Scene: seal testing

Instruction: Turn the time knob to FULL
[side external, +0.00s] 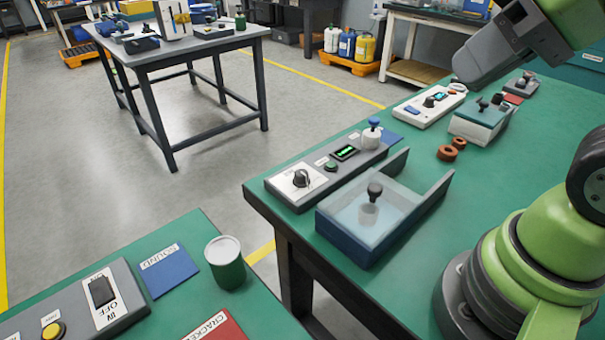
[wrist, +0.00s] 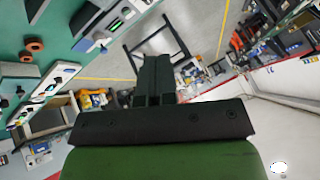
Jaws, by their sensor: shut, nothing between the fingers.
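A black knob (side external: 301,178) stands on a white dial plate at the near left end of a grey control panel (side external: 318,208) on the green bench. Its markings and setting are too small to read. The white plate (wrist: 140,4) shows at the top edge of the wrist view, with no clear view of the knob. My gripper (side external: 463,74) is raised at the upper right in the side view, well away from the knob. In the wrist view my gripper's dark fingers (wrist: 154,60) are together and hold nothing.
A white device (side external: 430,106) with another knob, a lidded box (side external: 480,120) and brown rings (side external: 448,153) lie beyond.

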